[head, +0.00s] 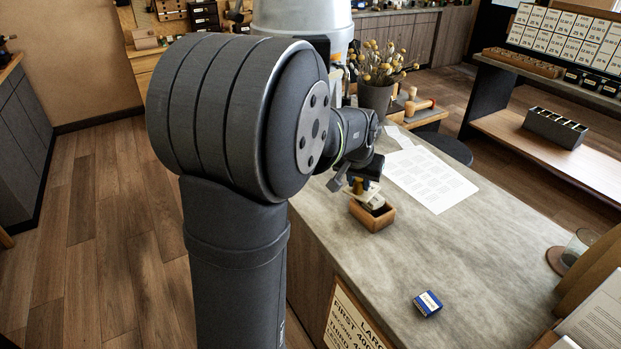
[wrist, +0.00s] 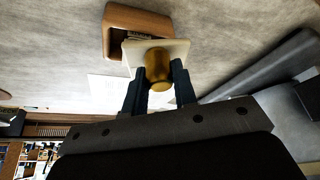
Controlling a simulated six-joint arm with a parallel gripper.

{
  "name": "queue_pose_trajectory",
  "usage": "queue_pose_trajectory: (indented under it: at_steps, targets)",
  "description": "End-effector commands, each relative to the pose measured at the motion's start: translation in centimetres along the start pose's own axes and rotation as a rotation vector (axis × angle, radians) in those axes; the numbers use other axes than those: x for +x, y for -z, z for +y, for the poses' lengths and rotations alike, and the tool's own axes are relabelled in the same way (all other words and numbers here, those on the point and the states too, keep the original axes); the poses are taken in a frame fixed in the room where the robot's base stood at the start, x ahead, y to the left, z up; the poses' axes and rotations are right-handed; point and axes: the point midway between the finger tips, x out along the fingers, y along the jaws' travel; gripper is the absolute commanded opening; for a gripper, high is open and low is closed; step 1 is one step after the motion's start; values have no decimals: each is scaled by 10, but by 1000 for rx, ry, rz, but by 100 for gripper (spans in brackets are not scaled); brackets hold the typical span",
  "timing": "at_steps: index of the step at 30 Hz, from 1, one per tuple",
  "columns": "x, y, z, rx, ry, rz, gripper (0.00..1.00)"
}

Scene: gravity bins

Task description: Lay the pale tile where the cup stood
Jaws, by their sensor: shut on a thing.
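The pale tile (wrist: 178,49) has a brass-coloured knob (wrist: 158,66), and my gripper (wrist: 158,88) is shut on that knob. In the head view the pale tile (head: 365,196) is small and partly hidden by my gripper (head: 362,181). It is at the small wooden box (head: 372,220); the wrist view shows the box (wrist: 113,32) just beyond it, with dark contents. I cannot tell whether tile and box touch. No cup is clearly seen standing; a clear glass (head: 577,249) is at the right edge of the counter.
A blue-and-white small box (head: 428,303) lies on the grey counter (head: 470,260). A printed sheet (head: 428,180) lies behind the wooden box. A vase of dried flowers (head: 375,97) stands at the back. The counter's middle is clear.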

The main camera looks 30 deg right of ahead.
Motion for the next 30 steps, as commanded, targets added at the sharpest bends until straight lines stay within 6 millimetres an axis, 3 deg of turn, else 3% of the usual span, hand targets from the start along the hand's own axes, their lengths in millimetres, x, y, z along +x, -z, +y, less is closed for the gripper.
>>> queue_pose_trajectory:
  at_steps: [1, 6, 12, 19, 30]
  targets:
    - [-3, 0, 25, 24, -9, 0, 0]
    - [-8, -10, 91, 35, -12, -2, 0]
    - [-6, -39, 149, -38, 20, -6, 0]
    - [-2, -63, 178, -126, 55, -2, 0]
    - [-1, -70, 184, -158, 66, 1, 0]
